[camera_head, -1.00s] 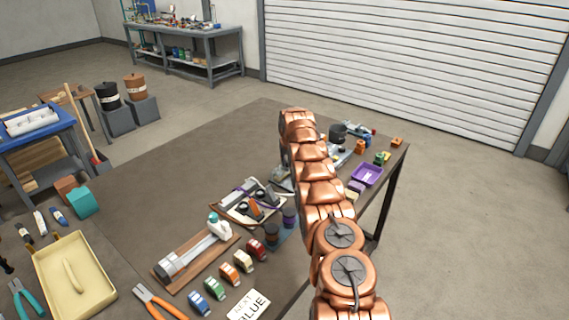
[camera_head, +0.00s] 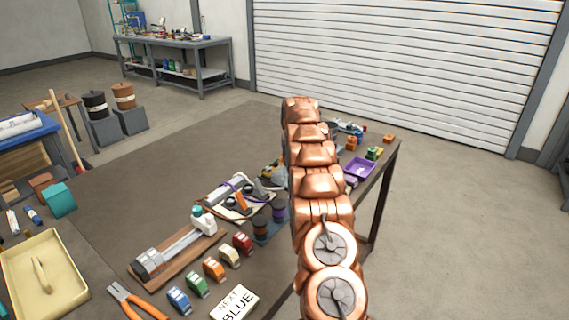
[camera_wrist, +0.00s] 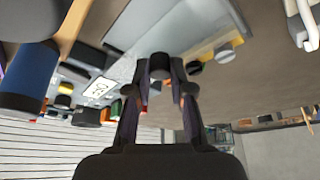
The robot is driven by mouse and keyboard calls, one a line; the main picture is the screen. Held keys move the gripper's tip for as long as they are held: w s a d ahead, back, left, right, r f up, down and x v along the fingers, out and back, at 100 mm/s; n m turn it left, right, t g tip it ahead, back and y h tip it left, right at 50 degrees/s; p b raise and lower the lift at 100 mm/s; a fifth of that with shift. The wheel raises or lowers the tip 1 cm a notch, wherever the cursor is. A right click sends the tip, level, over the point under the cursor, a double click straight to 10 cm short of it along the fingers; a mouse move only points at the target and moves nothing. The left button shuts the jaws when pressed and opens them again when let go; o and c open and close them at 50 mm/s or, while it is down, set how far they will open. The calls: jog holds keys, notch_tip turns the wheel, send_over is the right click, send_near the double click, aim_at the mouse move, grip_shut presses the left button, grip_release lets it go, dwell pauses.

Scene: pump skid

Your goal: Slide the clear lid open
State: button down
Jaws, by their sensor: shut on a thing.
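In the wrist view, my gripper (camera_wrist: 160,78) is closed around a dark, rounded knob (camera_wrist: 160,64). The knob stands in front of a smooth, pale grey panel (camera_wrist: 165,24), which looks like the clear lid. I cannot tell how far the lid is open. In the head view, my copper arm reaches over the table and hides my gripper, the knob and the lid.
The table (camera_head: 130,185) holds a clamp-like tool on a wooden board (camera_head: 160,272), several small coloured blocks and a cream tray (camera_head: 15,300). A purple tray (camera_head: 360,168) lies right of my arm. A blue cylinder (camera_wrist: 28,85) is close at the wrist view's left.

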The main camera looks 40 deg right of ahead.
jog(key=shift+s+d, duration=0.2)
jog(key=shift+s, duration=0.15)
jog(key=c, duration=1)
grip_release()
jog(key=shift+w+a, duration=0.1)
jog(key=shift+a, duration=0.05)
jog(key=shift+r, duration=0.1)
jog(key=v, duration=1.1)
jog(key=shift+r, duration=0.35)
jog(key=shift+a, duration=0.15)
